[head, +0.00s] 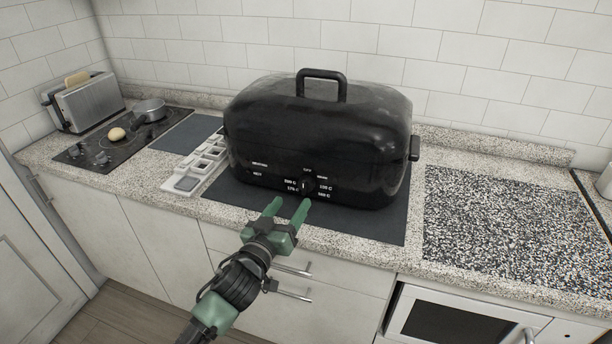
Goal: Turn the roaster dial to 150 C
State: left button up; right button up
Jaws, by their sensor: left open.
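The black roaster (318,130) stands on a dark mat (385,226) on the speckled counter, its lid closed and its handle (321,74) on top. The small black dial (308,185) is low on its front, with white labels around it; the pointer's exact setting is too small to read for sure. My left gripper (288,206) is open just in front of the dial, its green fingertips pointing at the roaster's lower front. The fingers are apart and hold nothing; I cannot tell whether a fingertip touches the roaster. My right gripper is not in view.
A white compartment tray (187,184) sits left of the roaster. Further left are a cooktop (78,154) with a pot (150,110), and a toaster (88,101). A speckled board (500,230) lies on the right. Drawer handles (292,270) stick out below the counter edge.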

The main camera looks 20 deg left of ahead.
aim_at(302, 189)
pick_arm(q)
jog(key=w, duration=0.4)
jog(key=w+d+p, duration=0.1)
jog(key=w, duration=0.2)
grip_shut()
